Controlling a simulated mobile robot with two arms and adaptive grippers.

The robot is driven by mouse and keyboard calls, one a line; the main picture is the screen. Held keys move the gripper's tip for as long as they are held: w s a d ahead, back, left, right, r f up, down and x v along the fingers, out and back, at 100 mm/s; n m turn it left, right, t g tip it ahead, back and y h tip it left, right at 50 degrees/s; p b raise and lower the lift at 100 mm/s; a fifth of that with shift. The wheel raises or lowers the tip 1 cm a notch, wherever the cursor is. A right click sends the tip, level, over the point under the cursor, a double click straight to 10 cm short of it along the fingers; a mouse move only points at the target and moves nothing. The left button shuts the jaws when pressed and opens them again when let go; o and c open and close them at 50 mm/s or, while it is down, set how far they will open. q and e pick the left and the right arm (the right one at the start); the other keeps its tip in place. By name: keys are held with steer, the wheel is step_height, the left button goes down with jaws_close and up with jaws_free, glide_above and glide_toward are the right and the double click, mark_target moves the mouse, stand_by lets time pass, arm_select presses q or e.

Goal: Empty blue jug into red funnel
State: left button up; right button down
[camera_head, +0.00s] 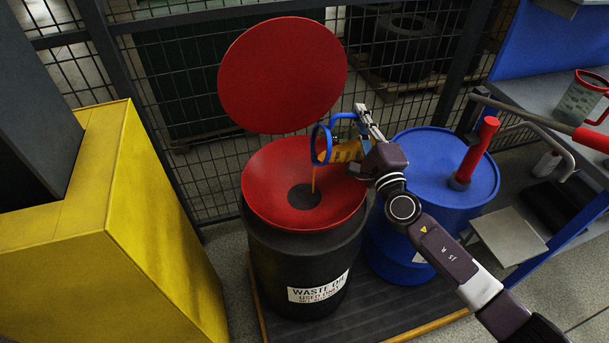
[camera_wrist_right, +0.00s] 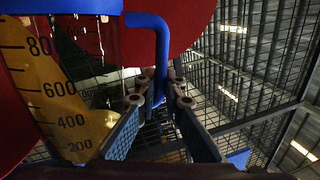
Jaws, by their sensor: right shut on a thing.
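My right gripper (camera_head: 362,124) is shut on the handle of the blue jug (camera_head: 321,142) and holds it over the red funnel (camera_head: 268,185). The jug is tipped on its side, mouth to the left. An amber stream (camera_head: 314,178) falls from its rim into the funnel near the dark centre opening. In the right wrist view the blue handle (camera_wrist_right: 162,48) is between the fingers (camera_wrist_right: 158,100). The clear scaled wall shows amber liquid (camera_wrist_right: 60,105) still inside. My left gripper is not in view.
The funnel sits on a black waste oil drum (camera_head: 285,262), its red lid (camera_head: 283,75) raised behind. A blue drum (camera_head: 425,165) with a red-handled pump (camera_head: 477,150) stands right. A yellow cabinet (camera_head: 150,230) is left. A red-rimmed jug (camera_head: 580,97) stands on the bench. Wire fencing is behind.

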mark_target(348, 117)
steer(key=shift+s+a+f+n, duration=0.15)
steer(key=shift+a+n, duration=0.1)
steer(key=shift+a, duration=0.15)
steer(key=shift+s+a+f+n, duration=0.15)
steer(key=shift+a+n, duration=0.1)
steer(key=shift+a, duration=0.15)
stand_by(0.4)
steer(key=shift+s+a+r+n+y+p, duration=0.3)
steer(key=shift+a+r+n+p, duration=0.4)
steer(key=shift+p, duration=0.45)
stand_by(0.6)
